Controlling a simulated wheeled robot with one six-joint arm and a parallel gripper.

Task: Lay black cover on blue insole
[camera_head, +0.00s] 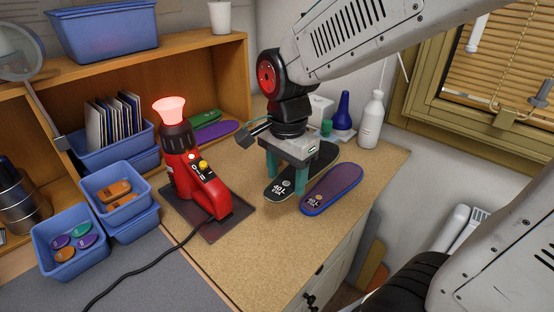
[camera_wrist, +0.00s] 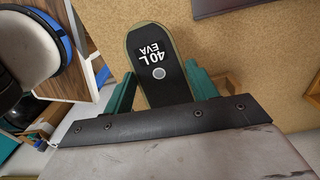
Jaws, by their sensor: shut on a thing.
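The black cover (camera_head: 276,190), printed "40 L EVA" with a round grey mark, is between the two teal fingers of my gripper (camera_head: 285,177). The fingers are shut on its sides. In the wrist view the labelled end of the cover (camera_wrist: 158,60) sticks out beyond my gripper (camera_wrist: 163,88); the rest is hidden under the gripper body. I cannot tell how far the cover is above the table. The blue insole (camera_head: 335,184), with a purplish top, a blue rim and similar printing, lies on the table just right of the cover. I do not make it out in the wrist view.
A red heat tool (camera_head: 189,165) with a glowing top stands on a dark plate to the left. White bottle (camera_head: 371,122) and blue bottle (camera_head: 343,110) stand behind. Blue bins (camera_head: 68,258) are at left. The cork-coloured table (camera_head: 275,250) is clear in front.

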